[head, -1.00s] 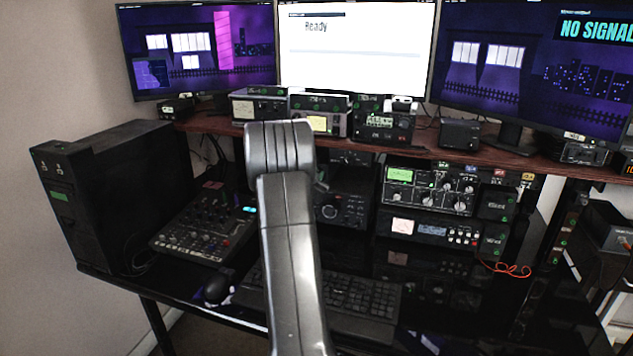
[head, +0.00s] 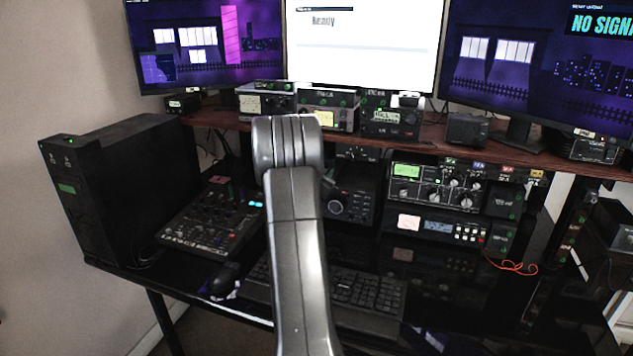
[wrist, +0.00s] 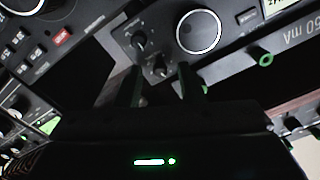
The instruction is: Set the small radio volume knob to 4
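A black radio (head: 352,203) stands under the shelf, partly hidden by my arm in the head view. Its large round dial (head: 333,207) shows beside the arm. In the wrist view, a black panel carries a large white-ringed dial (wrist: 198,32) and two small dark knobs, one upper (wrist: 140,42) and one lower (wrist: 160,70). I cannot read their markings or tell which is the volume knob. My gripper (wrist: 162,83) has its two dark fingers apart with nothing between them. The tips are just below the small knobs in the picture. The arm hides the gripper in the head view.
The wooden shelf (head: 420,134) with several small devices is above. A mixer (head: 212,217) lies to the left and stacked units (head: 435,185) stand to the right. A keyboard (head: 365,292) and mouse (head: 226,279) are in front. A green peg (wrist: 265,59) shows at the wrist view's right.

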